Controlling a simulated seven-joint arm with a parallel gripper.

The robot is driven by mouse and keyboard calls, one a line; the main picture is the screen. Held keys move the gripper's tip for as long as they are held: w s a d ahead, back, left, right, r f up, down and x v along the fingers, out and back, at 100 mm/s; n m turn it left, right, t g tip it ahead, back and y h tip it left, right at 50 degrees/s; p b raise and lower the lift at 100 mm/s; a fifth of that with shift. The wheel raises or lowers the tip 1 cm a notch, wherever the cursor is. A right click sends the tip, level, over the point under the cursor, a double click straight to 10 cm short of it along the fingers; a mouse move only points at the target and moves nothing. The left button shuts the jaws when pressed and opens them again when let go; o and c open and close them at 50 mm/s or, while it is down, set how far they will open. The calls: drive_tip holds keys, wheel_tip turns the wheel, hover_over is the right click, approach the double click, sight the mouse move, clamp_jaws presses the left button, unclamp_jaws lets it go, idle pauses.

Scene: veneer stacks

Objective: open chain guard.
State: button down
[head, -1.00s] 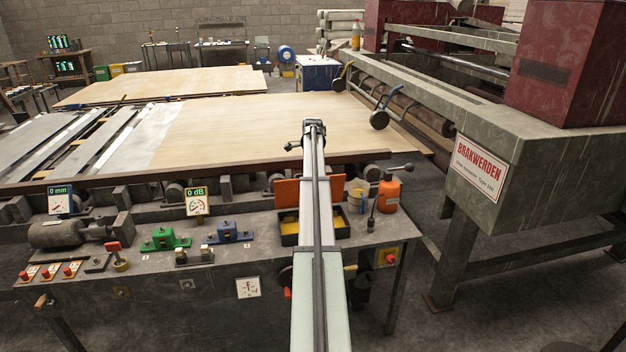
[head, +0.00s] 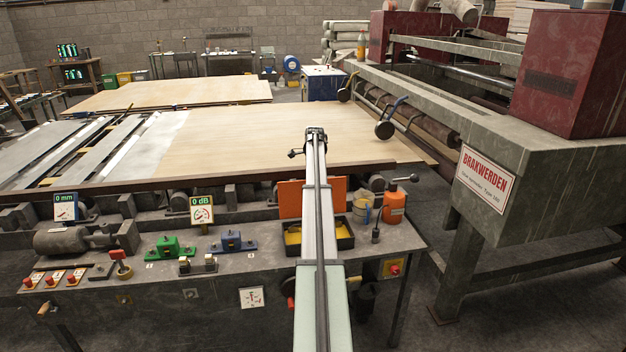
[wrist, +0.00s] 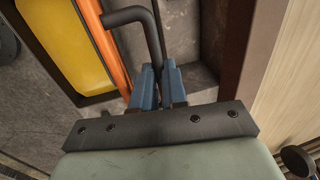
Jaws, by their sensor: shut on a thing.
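The chain guard appears to be the orange panel (head: 290,200) standing upright behind the black tray on the bench, partly hidden by my arm in the head view. In the wrist view it shows edge-on as an orange strip (wrist: 108,50). A black bent rod handle (wrist: 150,35) reaches out beside the strip. My gripper (wrist: 157,80) is shut on this handle, with its blue fingers on either side of the lower rod. In the head view, my fingertips are hidden behind my arm.
The black tray (head: 350,240) with yellow contents is in front of the panel; an orange bottle (head: 394,207) stands to the right. Dial gauges, green and blue blocks and switches lie to the left. A veneer sheet (head: 240,150) lies behind. A large machine (head: 540,180) stands at the right.

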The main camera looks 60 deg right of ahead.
drive_tip(key=shift+w+d+r, duration=0.1)
drive_tip(key=shift+r, duration=0.05)
drive_tip(key=c, duration=1.5)
unclamp_jaws()
drive_tip(key=shift+r, duration=0.1)
drive_tip(key=r, duration=0.4)
drive_tip(key=s+a+r, duration=0.1)
drive_tip(key=r, duration=0.4)
drive_tip(key=s+a+r, duration=0.1)
drive_tip(key=r, duration=0.3)
drive_tip(key=shift+r, duration=0.2)
